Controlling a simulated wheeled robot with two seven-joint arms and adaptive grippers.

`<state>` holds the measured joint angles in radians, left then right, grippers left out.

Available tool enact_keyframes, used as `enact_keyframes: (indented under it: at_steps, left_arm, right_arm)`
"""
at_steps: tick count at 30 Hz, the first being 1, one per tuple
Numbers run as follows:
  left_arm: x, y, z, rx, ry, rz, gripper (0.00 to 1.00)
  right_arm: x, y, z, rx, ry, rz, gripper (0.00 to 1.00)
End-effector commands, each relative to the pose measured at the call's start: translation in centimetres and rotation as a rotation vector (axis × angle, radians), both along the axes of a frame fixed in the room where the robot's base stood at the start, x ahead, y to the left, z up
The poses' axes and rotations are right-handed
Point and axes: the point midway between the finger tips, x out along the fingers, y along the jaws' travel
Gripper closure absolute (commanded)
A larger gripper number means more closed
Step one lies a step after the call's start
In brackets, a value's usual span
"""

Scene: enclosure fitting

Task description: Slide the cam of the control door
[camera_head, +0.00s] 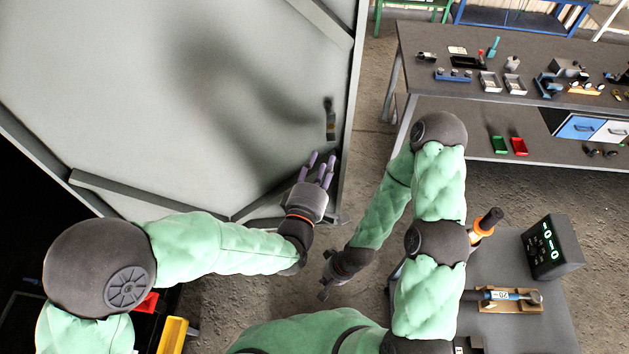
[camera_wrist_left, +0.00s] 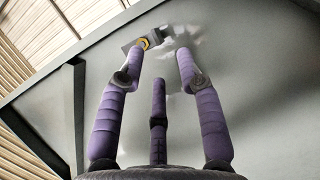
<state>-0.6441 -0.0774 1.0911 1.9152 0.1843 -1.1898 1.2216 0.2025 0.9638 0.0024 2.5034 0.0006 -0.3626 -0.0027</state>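The control door (camera_head: 190,90) is a large grey panel filling the upper left of the head view. A small cam fitting (camera_head: 331,122), dark above and metallic below, sits near the door's right edge. In the left wrist view the fitting (camera_wrist_left: 160,36) is at the top, with a yellow ring partly behind a fingertip. My left gripper (camera_head: 320,163) has three purple fingers spread apart and empty, just below the cam in the head view. Whether a finger touches it is unclear. My right gripper (camera_head: 324,289) hangs low, away from the door; its fingers are too small to read.
A workbench (camera_head: 420,70) with tools and small trays stands at the upper right. A grey cart (camera_head: 490,325) at the lower right carries a digital display box (camera_head: 552,247) and a tool in a wooden holder (camera_head: 508,298). Red and yellow bins (camera_head: 172,334) stand at the lower left.

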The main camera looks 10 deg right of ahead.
Motion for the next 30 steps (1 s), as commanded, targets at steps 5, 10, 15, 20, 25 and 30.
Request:
enact_keyframes:
  at_steps: [5, 10, 15, 20, 25, 30]
  left_arm:
    - [-2.7, 1.5, 0.0, 0.001, 0.002, -0.001, 0.64]
    - [-4.2, 2.3, -0.1, 0.001, 0.004, -0.001, 0.64]
    - [-4.7, 2.6, -0.2, 0.002, 0.004, 0.000, 0.64]
    - [-4.8, 2.7, -0.2, 0.002, 0.004, 0.000, 0.64]
    - [-4.7, 2.6, -0.2, 0.002, 0.004, 0.000, 0.64]
    - [-4.7, 2.6, -0.2, 0.002, 0.004, 0.000, 0.64]
  right_arm:
    - [0.0, 0.0, 0.0, 0.000, 0.000, 0.000, 1.00]
    - [0.0, 0.0, 0.0, 0.000, 0.000, 0.000, 1.00]
    - [0.0, 0.0, 0.0, 0.000, 0.000, 0.000, 1.00]
    - [0.0, 0.0, 0.0, 0.000, 0.000, 0.000, 1.00]
    - [0.0, 0.0, 0.0, 0.000, 0.000, 0.000, 1.00]
    - [0.0, 0.0, 0.0, 0.000, 0.000, 0.000, 1.00]
